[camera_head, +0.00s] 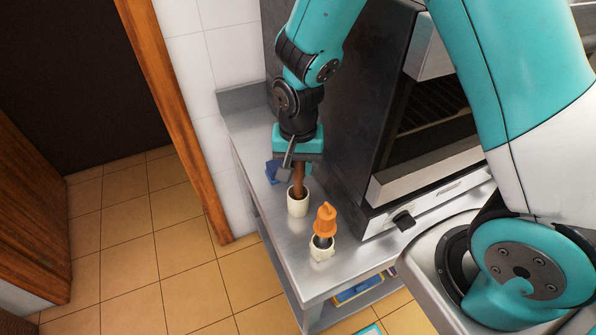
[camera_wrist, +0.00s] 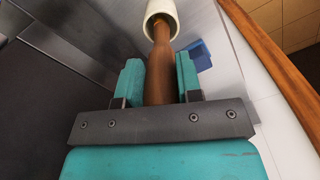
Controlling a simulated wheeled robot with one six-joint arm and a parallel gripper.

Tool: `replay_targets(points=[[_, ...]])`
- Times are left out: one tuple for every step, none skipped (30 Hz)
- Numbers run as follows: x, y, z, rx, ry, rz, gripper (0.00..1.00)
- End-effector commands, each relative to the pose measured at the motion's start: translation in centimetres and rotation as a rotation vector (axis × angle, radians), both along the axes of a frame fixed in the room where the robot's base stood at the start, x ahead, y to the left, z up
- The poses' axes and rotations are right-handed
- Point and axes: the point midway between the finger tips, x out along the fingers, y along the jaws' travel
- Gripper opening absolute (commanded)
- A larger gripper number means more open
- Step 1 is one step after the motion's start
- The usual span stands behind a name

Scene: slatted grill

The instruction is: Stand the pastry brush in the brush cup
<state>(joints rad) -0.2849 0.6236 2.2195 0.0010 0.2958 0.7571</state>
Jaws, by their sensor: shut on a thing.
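My gripper (camera_head: 298,172) points down over the steel counter, shut on the brown handle of the pastry brush (camera_head: 299,184). In the wrist view the handle (camera_wrist: 159,68) runs between the two teal fingers (camera_wrist: 160,80). Its far end goes into the mouth of a cream cup, the brush cup (camera_head: 298,207), which also shows in the wrist view (camera_wrist: 161,8). The brush looks close to upright. Its lower end is hidden inside the cup, so I cannot tell whether it touches the bottom.
A second cream cup (camera_head: 321,252) with an orange-topped utensil (camera_head: 325,220) stands nearer on the counter (camera_head: 293,245). A blue object (camera_head: 272,172) lies behind the brush cup. The dark grill housing (camera_head: 345,120) rises close on the right. The counter's left edge is near.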

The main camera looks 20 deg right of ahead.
Motion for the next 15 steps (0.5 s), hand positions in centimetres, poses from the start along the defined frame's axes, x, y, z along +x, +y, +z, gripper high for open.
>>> replay_targets(points=[[-0.1, 0.0, -0.7, -0.002, 0.005, 0.0, 0.09], [-0.1, 0.0, -1.1, -0.002, 0.007, 0.0, 0.09], [-0.1, 0.0, -1.7, -0.002, 0.005, 0.0, 0.09], [-0.1, 0.0, -2.2, -0.001, 0.006, 0.0, 0.09], [-0.1, 0.0, -2.5, -0.002, 0.005, 0.0, 0.09], [-0.1, 0.0, -3.0, -0.001, 0.004, 0.0, 0.09], [-0.1, 0.0, -3.2, -0.001, 0.004, 0.0, 0.09], [-0.1, 0.0, -3.3, -0.001, 0.003, 0.0, 0.09], [0.0, 0.0, -3.4, 0.0, 0.001, 0.0, 0.09], [0.0, 0.0, -3.5, 0.0, 0.001, 0.0, 0.09], [0.0, 0.0, -3.5, 0.0, 0.0, 0.0, 0.09], [0.0, 0.0, -3.5, 0.0, 0.0, 0.0, 0.09], [0.0, 0.0, -3.5, 0.0, 0.0, 0.0, 0.09], [0.0, 0.0, -3.5, 0.0, 0.001, 0.0, 0.09], [0.0, 0.0, -3.5, 0.0, 0.001, 0.0, 0.09]])
